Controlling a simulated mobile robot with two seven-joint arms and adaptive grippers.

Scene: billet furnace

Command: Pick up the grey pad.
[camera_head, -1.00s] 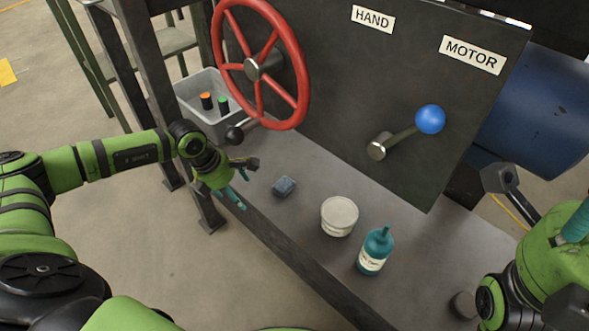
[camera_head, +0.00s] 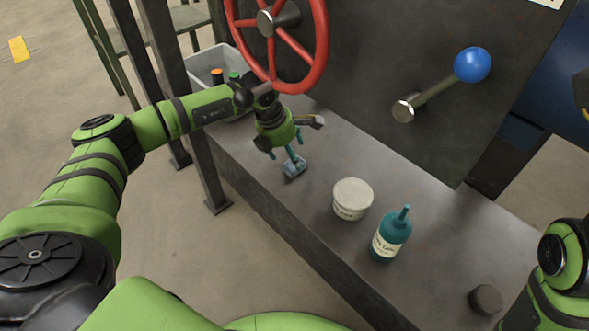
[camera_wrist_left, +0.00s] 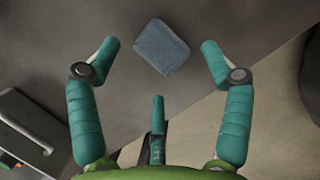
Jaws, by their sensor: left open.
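The grey pad (camera_head: 294,167) is a small blue-grey block lying on the dark metal bench, near its front edge. In the left wrist view the pad (camera_wrist_left: 161,47) lies between and just beyond the spread fingers. My left gripper (camera_head: 291,152) is open and right above the pad, with a teal finger overlapping part of it in the head view. In the left wrist view the gripper (camera_wrist_left: 160,62) is empty; I cannot tell whether any finger touches the pad. My right gripper is out of view; only part of my right arm shows at the right edge.
A white tub (camera_head: 352,198) and a teal bottle (camera_head: 391,235) stand right of the pad on the bench (camera_head: 330,150). A dark round puck (camera_head: 486,300) lies further right. A red handwheel (camera_head: 321,45), blue-knobbed lever (camera_head: 472,65) and grey bin (camera_head: 213,58) are behind.

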